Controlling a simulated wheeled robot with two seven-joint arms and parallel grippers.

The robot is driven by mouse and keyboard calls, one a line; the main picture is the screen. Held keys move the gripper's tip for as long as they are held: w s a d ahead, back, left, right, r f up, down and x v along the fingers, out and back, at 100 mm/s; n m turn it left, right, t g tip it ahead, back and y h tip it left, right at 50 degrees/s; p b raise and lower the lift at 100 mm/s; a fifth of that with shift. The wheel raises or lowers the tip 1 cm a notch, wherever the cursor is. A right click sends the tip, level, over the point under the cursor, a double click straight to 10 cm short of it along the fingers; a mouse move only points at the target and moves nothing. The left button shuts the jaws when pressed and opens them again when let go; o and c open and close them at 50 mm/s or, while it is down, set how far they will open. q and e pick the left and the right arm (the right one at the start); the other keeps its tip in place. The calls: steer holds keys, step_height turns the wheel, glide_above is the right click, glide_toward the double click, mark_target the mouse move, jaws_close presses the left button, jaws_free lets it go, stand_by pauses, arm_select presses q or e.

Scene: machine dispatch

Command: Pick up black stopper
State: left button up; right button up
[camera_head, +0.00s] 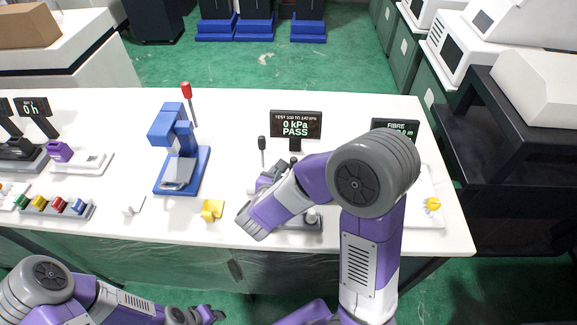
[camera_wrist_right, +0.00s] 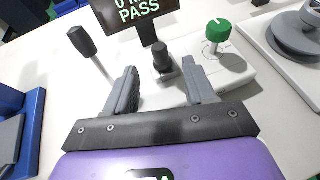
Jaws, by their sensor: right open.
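A black stopper (camera_wrist_right: 162,58) stands upright on the light-coloured test unit (camera_wrist_right: 215,72), below the display reading "PASS". In the right wrist view it is just beyond and between the fingertips of my right gripper (camera_wrist_right: 160,78), with room on both sides. That gripper is open and empty. In the head view my right gripper (camera_head: 272,175) is over the test unit and hides most of it, and I cannot clearly make out the stopper there. My left gripper (camera_head: 195,314) is low at the bottom edge, off the table; its jaws are unclear.
A dark-handled lever (camera_wrist_right: 85,45) rises left of the fingers, and a green knob (camera_wrist_right: 218,32) stands to the right. A blue press (camera_head: 182,160) with a red-handled lever is left on the white table (camera_head: 235,115). A yellow piece (camera_head: 212,210) lies in front.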

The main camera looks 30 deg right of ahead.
steer(key=shift+x, duration=0.95)
steer(key=shift+w+d+f+b, duration=0.35)
steer(key=shift+d, duration=0.05)
steer(key=b+x, duration=0.1)
steer(key=x, duration=0.3)
steer(key=shift+w+d+f, duration=0.2)
steer(key=shift+d, duration=0.05)
jaws_close()
